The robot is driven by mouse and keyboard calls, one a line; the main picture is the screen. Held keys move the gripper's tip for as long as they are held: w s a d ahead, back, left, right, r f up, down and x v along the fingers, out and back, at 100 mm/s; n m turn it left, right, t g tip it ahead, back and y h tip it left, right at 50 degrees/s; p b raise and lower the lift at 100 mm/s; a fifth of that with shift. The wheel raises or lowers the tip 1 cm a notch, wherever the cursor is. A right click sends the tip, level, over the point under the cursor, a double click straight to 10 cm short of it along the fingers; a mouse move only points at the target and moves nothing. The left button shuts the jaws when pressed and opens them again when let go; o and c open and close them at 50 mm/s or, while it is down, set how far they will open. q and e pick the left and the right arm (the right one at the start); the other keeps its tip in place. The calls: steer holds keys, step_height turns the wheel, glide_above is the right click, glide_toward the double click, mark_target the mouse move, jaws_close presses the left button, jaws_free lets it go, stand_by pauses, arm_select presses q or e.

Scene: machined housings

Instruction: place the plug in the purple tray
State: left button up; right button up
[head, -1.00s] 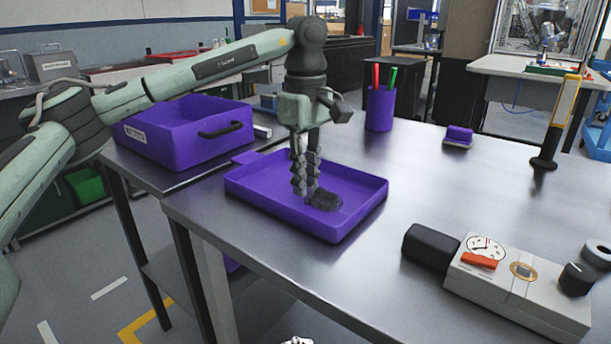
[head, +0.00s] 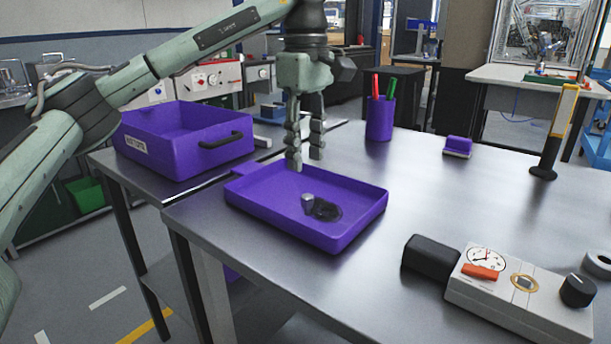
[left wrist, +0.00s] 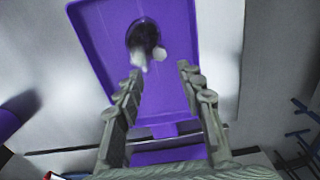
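The purple tray (head: 262,207) lies flat on the metal table. The plug (head: 308,203), a small grey piece, rests on the tray floor beside a dark round patch (head: 327,211). In the left wrist view, the pale plug (left wrist: 139,60) also shows in the tray (left wrist: 95,40), blurred, next to the dark patch. My left gripper (head: 306,162) hangs above the tray, apart from the plug. Its fingers (left wrist: 157,82) are spread with nothing between them. My right gripper is in neither view.
A deep purple bin (head: 180,150) with a black handle stands at the left. A purple cup with pens (head: 379,119), a purple block (head: 457,146) and a black-and-yellow post (head: 553,140) stand behind. A gauge unit (head: 515,288) sits front right. The table middle is clear.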

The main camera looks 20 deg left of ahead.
arm_select(q)
steer(key=shift+r+p, duration=0.4)
steer(key=shift+r, duration=2)
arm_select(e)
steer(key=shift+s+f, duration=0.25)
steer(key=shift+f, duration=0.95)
